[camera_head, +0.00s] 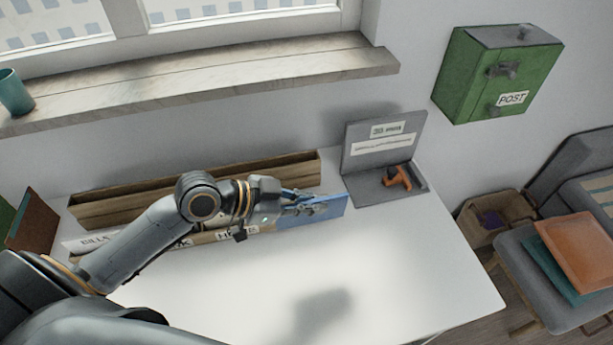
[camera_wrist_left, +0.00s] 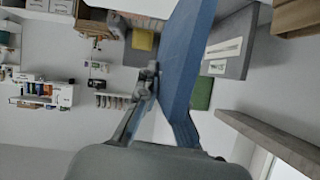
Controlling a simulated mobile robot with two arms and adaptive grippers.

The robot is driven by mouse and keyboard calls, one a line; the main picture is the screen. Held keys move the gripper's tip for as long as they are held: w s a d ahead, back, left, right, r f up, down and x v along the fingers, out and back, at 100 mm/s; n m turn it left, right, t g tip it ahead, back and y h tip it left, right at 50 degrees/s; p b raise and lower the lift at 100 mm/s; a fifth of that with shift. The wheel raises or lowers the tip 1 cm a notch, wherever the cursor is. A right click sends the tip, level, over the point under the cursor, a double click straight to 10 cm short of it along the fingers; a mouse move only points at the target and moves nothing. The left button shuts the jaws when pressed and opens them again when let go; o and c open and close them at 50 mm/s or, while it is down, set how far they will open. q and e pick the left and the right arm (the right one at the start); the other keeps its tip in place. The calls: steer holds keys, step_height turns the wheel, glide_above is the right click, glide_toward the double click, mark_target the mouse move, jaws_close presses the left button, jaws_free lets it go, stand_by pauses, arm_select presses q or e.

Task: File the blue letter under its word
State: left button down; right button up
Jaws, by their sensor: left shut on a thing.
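The blue letter (camera_head: 313,211) is a flat blue piece held above the desk, right of the wooden sorter. My left gripper (camera_head: 318,204) is shut on it; in the left wrist view the letter (camera_wrist_left: 187,55) stands between the fingers (camera_wrist_left: 168,100). The long wooden sorter (camera_head: 200,190) lies along the back of the desk, partly hidden by my left arm. Labels on its front show "BILLS" (camera_head: 95,240) at the left and one partly covered, ending in "K". A third label, partly covered, starts with "H" (camera_head: 237,233). My right gripper is not in view.
A grey stand (camera_head: 383,145) with a label and an orange object (camera_head: 397,178) sits at the desk's back right. A green POST box (camera_head: 497,75) hangs on the wall. The front of the white desk (camera_head: 400,270) is clear. A chair with folders (camera_head: 570,250) stands to the right.

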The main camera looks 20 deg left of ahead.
arm_select(q)
steer(key=w+a+f+b, duration=0.1)
steer(key=w+a+b, duration=0.1)
steer(key=w+a, duration=0.5)
steer(key=shift+w+f+n+g+h, duration=0.3)
steer(key=shift+w+f+n+g, duration=0.1)
steer(key=shift+w, duration=0.65)
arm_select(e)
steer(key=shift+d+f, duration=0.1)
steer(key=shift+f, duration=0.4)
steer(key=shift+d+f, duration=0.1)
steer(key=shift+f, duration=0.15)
arm_select(q)
steer(key=shift+f+b, duration=4.9)
steer(key=shift+f, duration=0.6)
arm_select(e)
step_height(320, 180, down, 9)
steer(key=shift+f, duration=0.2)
arm_select(q)
steer(key=c, duration=1.4)
jaws_free()
